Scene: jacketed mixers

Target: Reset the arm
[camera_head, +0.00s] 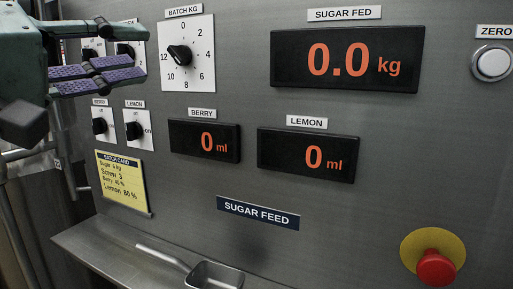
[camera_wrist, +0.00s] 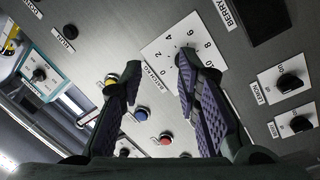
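My gripper (camera_head: 122,70) is at the upper left of the head view, in front of the panel. Its two purple-padded fingers point right, towards the batch kg dial plate (camera_head: 205,78) with its black knob (camera_head: 180,54). In the wrist view my gripper (camera_wrist: 158,65) is open, with a clear gap and nothing between the fingers. The dial plate (camera_wrist: 160,50) shows beyond the fingertips there; the right finger covers part of it. The fingers hide part of the switches behind them in the head view.
The sugar display (camera_head: 345,57) reads 0.0 kg; berry (camera_head: 204,141) and lemon (camera_head: 308,155) read 0 ml. A yellow batch card (camera_head: 122,182) hangs at left. A metal scoop (camera_head: 215,275) lies on the ledge. A red emergency button (camera_head: 436,268) sticks out at lower right.

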